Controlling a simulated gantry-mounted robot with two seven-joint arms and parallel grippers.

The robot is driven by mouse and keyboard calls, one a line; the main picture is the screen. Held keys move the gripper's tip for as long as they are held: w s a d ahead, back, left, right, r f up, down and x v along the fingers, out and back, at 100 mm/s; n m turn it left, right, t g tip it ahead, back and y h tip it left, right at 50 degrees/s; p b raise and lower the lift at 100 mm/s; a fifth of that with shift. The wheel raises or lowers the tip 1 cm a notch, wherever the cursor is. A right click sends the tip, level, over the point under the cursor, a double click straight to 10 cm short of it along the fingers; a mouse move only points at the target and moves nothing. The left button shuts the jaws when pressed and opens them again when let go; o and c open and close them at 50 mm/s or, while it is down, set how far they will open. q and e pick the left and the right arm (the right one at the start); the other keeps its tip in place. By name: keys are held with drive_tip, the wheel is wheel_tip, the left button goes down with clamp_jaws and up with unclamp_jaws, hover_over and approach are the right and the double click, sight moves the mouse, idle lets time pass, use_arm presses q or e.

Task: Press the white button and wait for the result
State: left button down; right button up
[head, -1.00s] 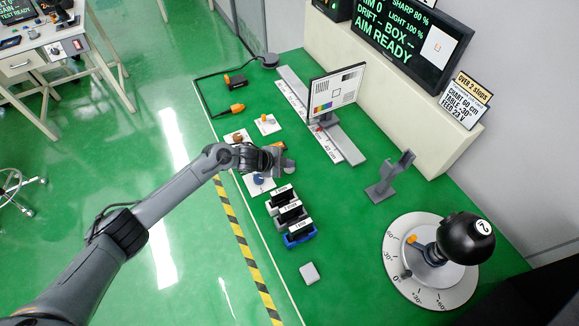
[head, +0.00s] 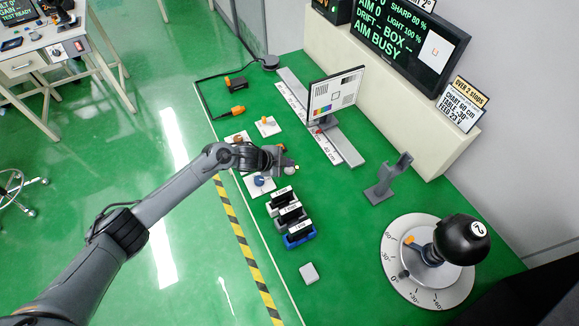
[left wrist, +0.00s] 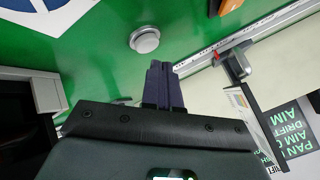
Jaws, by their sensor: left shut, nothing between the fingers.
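The white button (left wrist: 145,39) is a round pale cap in a ring on the green bench, seen in the left wrist view. In the head view a small pale round top (head: 290,170), which looks like the same button, shows beside my left gripper (head: 284,158). In the left wrist view the dark fingers of my left gripper (left wrist: 161,68) are shut and empty, a little apart from the button in the picture. The wall screen (head: 398,30) reads "AIM BUSY" in its bottom line. My right gripper is not in view.
Several dark modules in trays (head: 291,216) stand just below the gripper. A chart panel (head: 336,92) stands on a rail behind it. A black ball-shaped camera (head: 462,240) sits on a round dial (head: 432,285) at right. A grey bracket (head: 388,178) stands between.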

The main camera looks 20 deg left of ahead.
sight(287, 170)
use_arm(q)
drive_tip(key=shift+r, duration=0.1)
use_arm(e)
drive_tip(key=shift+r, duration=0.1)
use_arm(q)
wheel_tip(287, 170, up, 5)
drive_tip(key=p, duration=0.4)
drive_tip(key=shift+p, duration=0.4)
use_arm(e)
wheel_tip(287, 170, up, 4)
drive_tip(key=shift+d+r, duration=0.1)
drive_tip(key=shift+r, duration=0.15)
